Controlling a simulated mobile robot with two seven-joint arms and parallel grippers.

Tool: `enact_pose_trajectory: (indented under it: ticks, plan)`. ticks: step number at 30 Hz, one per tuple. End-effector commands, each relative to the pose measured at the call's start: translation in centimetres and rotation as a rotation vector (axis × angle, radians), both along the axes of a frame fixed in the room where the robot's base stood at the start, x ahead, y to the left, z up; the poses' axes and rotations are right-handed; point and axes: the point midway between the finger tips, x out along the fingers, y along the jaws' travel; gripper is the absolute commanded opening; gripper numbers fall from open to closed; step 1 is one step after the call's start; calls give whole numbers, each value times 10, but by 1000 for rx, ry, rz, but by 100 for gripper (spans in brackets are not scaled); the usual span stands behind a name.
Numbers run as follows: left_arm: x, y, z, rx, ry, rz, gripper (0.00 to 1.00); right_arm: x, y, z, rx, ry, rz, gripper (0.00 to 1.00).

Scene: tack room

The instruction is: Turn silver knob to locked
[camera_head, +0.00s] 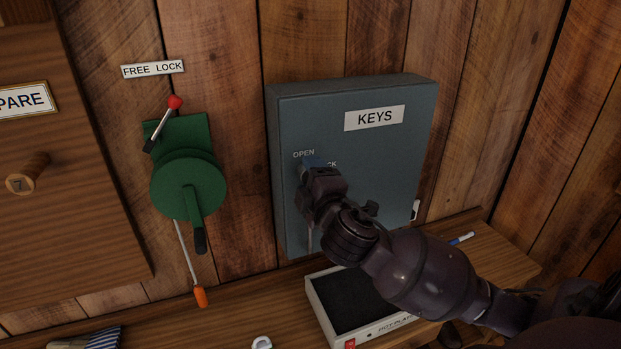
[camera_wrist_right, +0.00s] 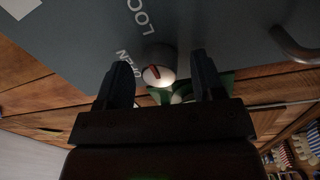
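A grey-blue key cabinet (camera_head: 390,160) labelled KEYS hangs on the plank wall. Its silver knob (camera_wrist_right: 160,66) shows in the right wrist view, with a red pointer mark on its bright face. The lettering OPEN and LOCK stands beside the knob; I cannot tell exactly where the mark points. My right gripper (camera_head: 312,167) is at the cabinet's upper left and hides most of the knob in the head view. Its two fingers are apart, one on each side of the knob, with visible gaps, so it is open and not clamped. My left gripper is not in view.
A green crank mechanism (camera_head: 180,185) with a red-tipped lever hangs left of the cabinet. The cabinet's handle (camera_wrist_right: 295,47) sits near the knob.

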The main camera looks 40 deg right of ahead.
Motion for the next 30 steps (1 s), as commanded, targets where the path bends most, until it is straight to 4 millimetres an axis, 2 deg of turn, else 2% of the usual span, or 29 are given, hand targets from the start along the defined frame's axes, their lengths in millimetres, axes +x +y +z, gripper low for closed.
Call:
enact_pose_trajectory:
  ticks: [8,11,21,24,30]
  plan:
    - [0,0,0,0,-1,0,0,-6,2,-1,0,1,0,62]
    - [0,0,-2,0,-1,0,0,-19,4,-3,1,3,1,62]
    - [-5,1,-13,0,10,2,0,-82,20,-7,3,3,0,62]
    - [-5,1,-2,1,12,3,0,-90,21,-4,3,2,-1,62]
    - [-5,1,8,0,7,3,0,-102,24,-5,1,1,-1,62]
